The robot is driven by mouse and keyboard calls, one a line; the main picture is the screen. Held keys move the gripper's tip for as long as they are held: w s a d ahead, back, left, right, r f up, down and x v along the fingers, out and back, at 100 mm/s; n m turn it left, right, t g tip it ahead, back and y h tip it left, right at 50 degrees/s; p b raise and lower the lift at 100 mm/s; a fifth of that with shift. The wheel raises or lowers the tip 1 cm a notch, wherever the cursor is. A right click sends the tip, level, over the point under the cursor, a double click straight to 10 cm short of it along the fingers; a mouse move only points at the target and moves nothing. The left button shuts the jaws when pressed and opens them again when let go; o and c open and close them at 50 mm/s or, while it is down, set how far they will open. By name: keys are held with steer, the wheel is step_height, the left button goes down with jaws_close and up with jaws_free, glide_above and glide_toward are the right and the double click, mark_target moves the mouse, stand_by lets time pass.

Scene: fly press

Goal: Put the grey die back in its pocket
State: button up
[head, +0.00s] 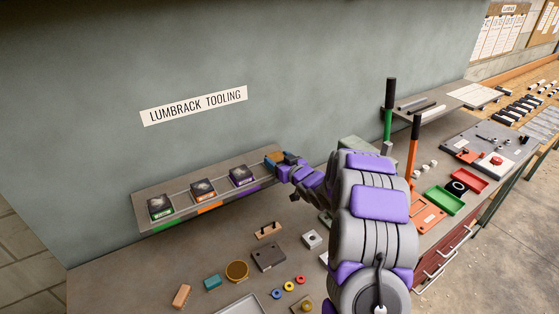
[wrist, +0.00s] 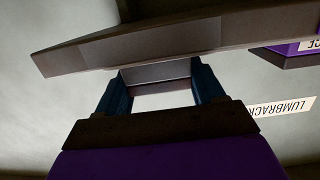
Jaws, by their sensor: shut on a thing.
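My gripper (wrist: 162,88) is at the right end of the wall shelf (head: 180,212). In the wrist view its two blue fingers are apart, with a grey block (wrist: 158,73) between them. A wide grey slab lies just beyond the fingertips. I cannot tell whether it is one piece with the block. In the head view my gripper (head: 281,158) has a small brownish thing at its tips, too small to identify as the grey die. Three dark cases stand on the shelf, with green (head: 161,207), orange (head: 203,191) and purple (head: 241,176) labels. No empty pocket is clearly visible.
Below on the bench are a dark plate (head: 268,257), a light square block with a hole (head: 311,239), a wooden-handled piece (head: 268,231), a brass disc (head: 237,271) and small coloured rings. My arm hides the bench's middle. A green tray (head: 444,201) lies right.

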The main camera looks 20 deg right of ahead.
steer(key=shift+a+f, duration=0.3)
steer(key=shift+f, duration=0.15)
stand_by(0.6)
steer(key=o, duration=1.3)
steer(key=shift+c, duration=0.2)
steer(key=o, duration=0.3)
steer(key=shift+w, duration=0.1)
steer(key=shift+o, duration=1)
steer(key=shift+r, duration=0.1)
steer(key=p+v, duration=0.1)
steer(key=v, duration=1.6)
steer(key=shift+s, duration=0.2)
steer(key=shift+d+r, duration=0.1)
